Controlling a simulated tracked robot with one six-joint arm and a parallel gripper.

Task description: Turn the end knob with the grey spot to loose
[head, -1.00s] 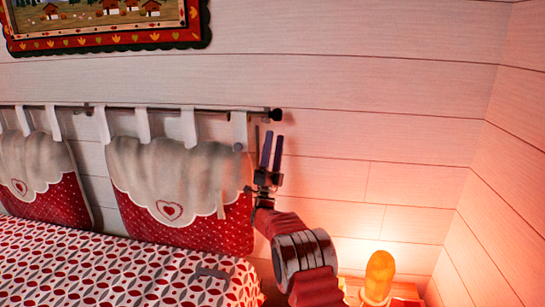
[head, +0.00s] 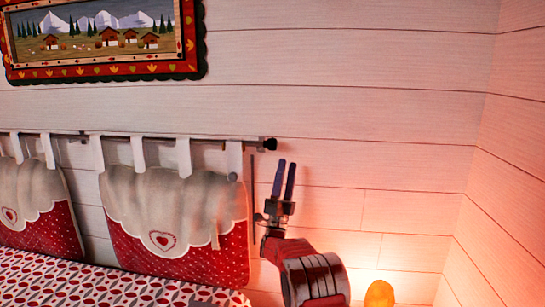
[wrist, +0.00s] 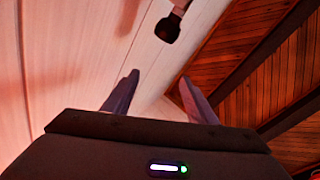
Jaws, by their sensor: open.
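A black end knob (head: 270,144) sits on the right end of the curtain-style rod (head: 215,140) on the wall above the bed. It also shows dark near the top of the wrist view (wrist: 168,28). I cannot make out a grey spot on it. My gripper (head: 287,162) is open and empty, its two fingers pointing up, just below and right of the knob in the head view. In the wrist view the fingers (wrist: 160,77) stand apart, with the knob beyond their tips and apart from them.
Red-and-white cushions (head: 180,240) hang from the rod by white loops, left of my gripper. The patterned bed (head: 70,285) lies below. A framed picture (head: 105,72) hangs above. A glowing lamp (head: 379,294) stands at the lower right. The wall right of the knob is bare.

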